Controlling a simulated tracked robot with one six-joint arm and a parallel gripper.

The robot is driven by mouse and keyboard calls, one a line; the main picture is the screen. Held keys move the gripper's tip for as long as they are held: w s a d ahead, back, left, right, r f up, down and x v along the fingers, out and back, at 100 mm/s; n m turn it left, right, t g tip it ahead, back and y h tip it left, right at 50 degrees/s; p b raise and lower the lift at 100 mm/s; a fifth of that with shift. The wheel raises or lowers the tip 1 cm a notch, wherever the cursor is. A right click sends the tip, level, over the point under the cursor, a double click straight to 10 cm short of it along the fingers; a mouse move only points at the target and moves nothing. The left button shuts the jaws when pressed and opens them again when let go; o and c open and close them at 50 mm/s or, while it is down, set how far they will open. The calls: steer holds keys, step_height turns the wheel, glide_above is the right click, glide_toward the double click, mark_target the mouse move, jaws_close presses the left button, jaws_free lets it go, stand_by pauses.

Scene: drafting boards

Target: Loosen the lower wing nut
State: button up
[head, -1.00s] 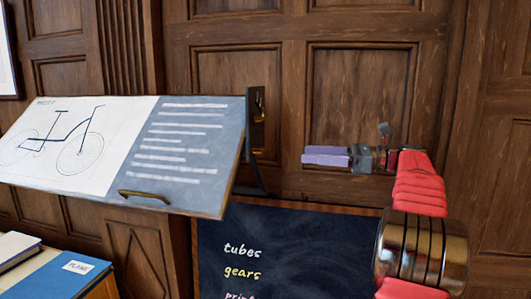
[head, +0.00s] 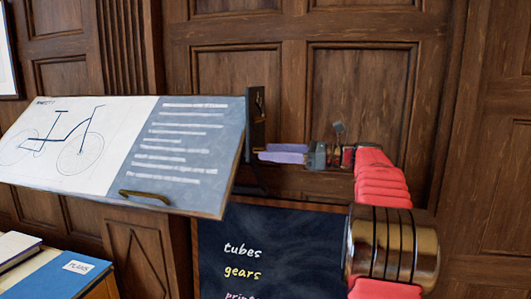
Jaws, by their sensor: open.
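The tilted drafting board (head: 230,150) fills the left of the head view and carries a bicycle drawing and blue-grey text area. At its right edge stands a dark upright bracket (head: 257,130) with a small brass fitting (head: 260,102) near its top, perhaps a wing nut. I cannot make out a separate lower wing nut. My gripper (head: 262,152) points left, its lilac fingers open and level, with the tips at the bracket's lower part, below the brass fitting. Whether they touch anything, I cannot tell.
A brass handle (head: 145,198) sits on the board's lower edge. A dark chalkboard (head: 310,245) with words stands below my gripper. A blue book (head: 60,275) lies at the lower left. The panelled wooden wall (head: 360,90) is behind; room above my arm is clear.

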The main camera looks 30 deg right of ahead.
mark_target(258, 150)
steer(key=shift+x, duration=1.2)
steer(key=shift+c, duration=0.4)
steer(key=c, duration=0.9)
steer(key=shift+a, duration=0.2)
steer(key=shift+c, duration=0.3)
steer(key=shift+d, duration=0.15)
